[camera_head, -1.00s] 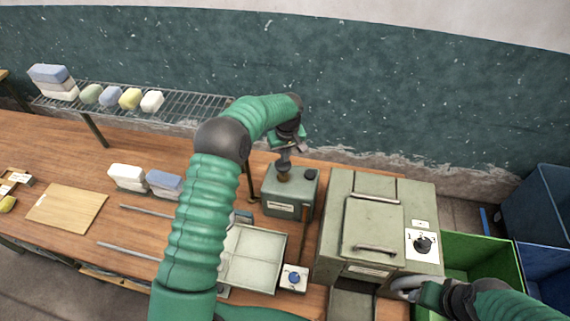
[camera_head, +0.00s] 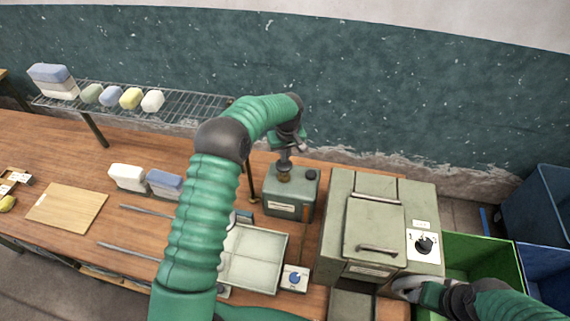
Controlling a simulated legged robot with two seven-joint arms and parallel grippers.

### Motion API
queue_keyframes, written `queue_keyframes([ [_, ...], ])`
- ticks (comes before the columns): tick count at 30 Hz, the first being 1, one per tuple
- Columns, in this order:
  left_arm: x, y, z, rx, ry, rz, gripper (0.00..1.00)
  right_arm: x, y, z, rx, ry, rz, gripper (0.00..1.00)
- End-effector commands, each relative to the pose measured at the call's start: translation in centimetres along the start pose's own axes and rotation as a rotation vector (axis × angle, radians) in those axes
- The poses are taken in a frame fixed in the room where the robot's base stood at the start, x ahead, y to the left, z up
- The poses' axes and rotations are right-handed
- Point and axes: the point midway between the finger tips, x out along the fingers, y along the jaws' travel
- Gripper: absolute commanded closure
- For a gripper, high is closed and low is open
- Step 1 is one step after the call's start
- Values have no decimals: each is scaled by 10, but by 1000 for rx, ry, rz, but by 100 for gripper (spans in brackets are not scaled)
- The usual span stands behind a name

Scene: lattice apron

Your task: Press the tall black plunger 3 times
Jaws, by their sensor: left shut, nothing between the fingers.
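A small grey-green box (camera_head: 290,205) stands at the back of the bench with a pale label on its front. On its top are a brass-coloured collar (camera_head: 284,177) and a short black knob (camera_head: 311,174) to the right. My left gripper (camera_head: 285,160) is shut and points down right above the collar, with nothing held. It hides the tall plunger there, so I cannot tell how far down the plunger is or whether the fingers touch it. My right gripper (camera_head: 404,288) is at the lower right by the large box's front corner; its fingers are unclear.
A large grey-green box (camera_head: 340,215) with a handled lid and a dial (camera_head: 424,245) stands to the right. A pale tray (camera_head: 255,255) and a small blue-knobbed box (camera_head: 294,278) are in front. A wire rack (camera_head: 190,104) and a green bin (camera_head: 485,260) flank the area.

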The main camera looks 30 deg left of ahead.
Motion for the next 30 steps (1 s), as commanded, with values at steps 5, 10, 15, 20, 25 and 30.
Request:
queue_keyframes([
  [5,9,0,1,0,0,-1,100,7,0,2,0,0,0,43],
  [10,18,0,3,0,-1,-1,100,12,0,3,0,0,0,43],
  [15,26,0,4,0,-1,-1,100,18,0,4,0,0,0,43],
  [20,35,0,6,1,-3,-1,100,24,0,6,0,0,0,43],
  [25,40,0,7,1,-3,-1,100,26,0,6,0,0,0,43],
  [30,31,0,6,1,-3,-1,100,20,0,5,0,0,0,43],
])
